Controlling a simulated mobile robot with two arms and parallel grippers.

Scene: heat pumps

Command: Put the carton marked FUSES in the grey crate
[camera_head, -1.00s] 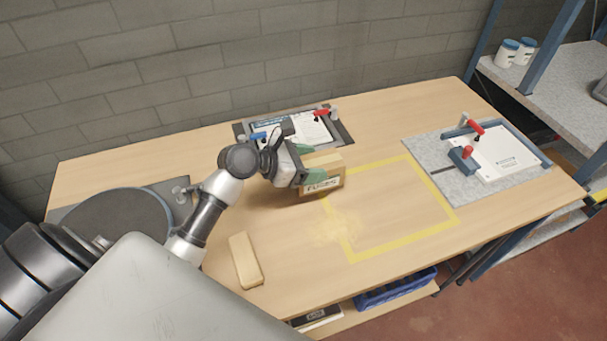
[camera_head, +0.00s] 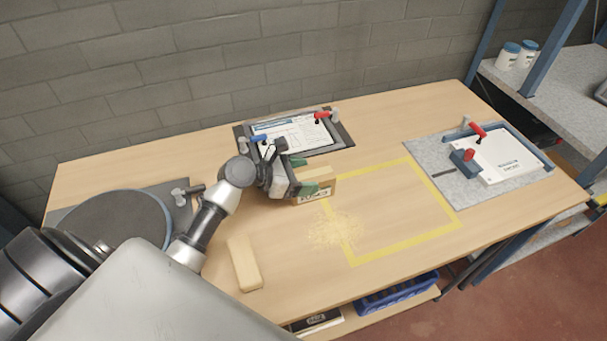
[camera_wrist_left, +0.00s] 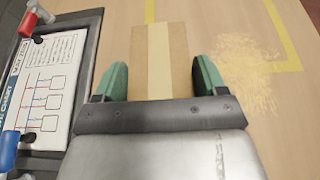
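The carton marked FUSES (camera_head: 322,186) is a small tan box with a dark-lettered label on its front, over the middle of the wooden table. I cannot tell whether the carton touches the table. I see no grey crate. My right gripper is not in view.
A tan block (camera_head: 243,263) lies at the front. A clamped board (camera_head: 300,133) is behind, a fixture (camera_head: 500,155) right, a turntable (camera_head: 115,220) left. A blue bin (camera_head: 398,293) is below.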

